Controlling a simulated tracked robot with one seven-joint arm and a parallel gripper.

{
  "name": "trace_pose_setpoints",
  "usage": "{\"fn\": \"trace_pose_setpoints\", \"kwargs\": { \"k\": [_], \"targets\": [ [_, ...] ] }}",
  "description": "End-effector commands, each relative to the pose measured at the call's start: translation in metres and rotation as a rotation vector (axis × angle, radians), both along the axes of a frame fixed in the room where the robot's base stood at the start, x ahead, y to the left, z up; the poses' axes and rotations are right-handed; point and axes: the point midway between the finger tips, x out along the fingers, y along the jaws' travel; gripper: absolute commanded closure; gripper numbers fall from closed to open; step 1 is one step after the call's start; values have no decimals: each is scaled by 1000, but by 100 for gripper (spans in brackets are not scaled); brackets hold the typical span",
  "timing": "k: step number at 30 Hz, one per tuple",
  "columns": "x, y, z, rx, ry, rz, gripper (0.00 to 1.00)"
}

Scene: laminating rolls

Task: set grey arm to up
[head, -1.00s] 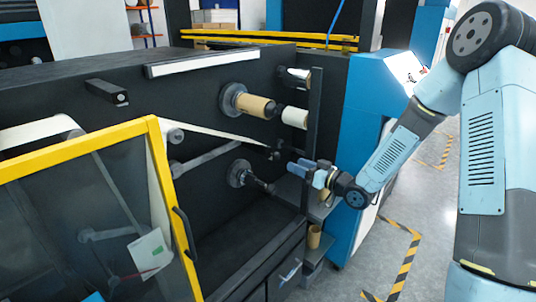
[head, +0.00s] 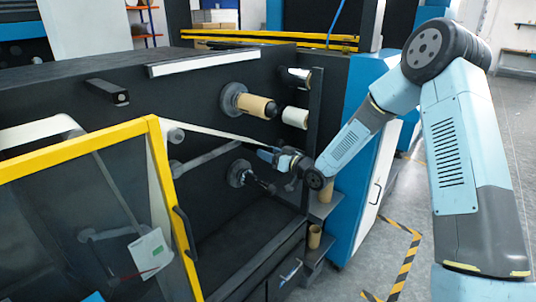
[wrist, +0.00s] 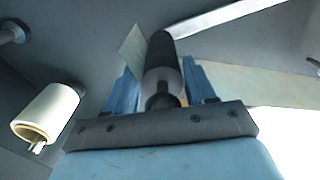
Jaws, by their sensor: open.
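In the wrist view a dark grey cylinder (wrist: 160,52) with a paler end and a black knob (wrist: 161,99) lies between the two blue fingers of my gripper (wrist: 160,85). I take it for the end of the grey arm, but its pivot and tilt are hidden. The fingers are open on either side of it, and I cannot tell if they touch it. In the head view my gripper (head: 264,154) is at the machine's dark front panel, just above the lower spindle (head: 262,187), and covers the grey arm there.
A brown roll (head: 256,106) and a white roll (head: 295,117) stick out above my gripper. The white web (head: 210,133) runs close to it. A dark upright post (head: 314,120) stands to the right. The yellow-framed door (head: 78,147) is at left. The floor at right is free.

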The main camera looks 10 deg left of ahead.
Motion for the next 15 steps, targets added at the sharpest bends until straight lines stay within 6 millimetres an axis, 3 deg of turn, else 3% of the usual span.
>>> {"fn": "trace_pose_setpoints", "kwargs": {
  "k": [9, 15],
  "targets": [
    [1, 1, 0, -1, 1, -1, 46],
    [1, 1, 0, -1, 1, -1, 65]
  ]
}}
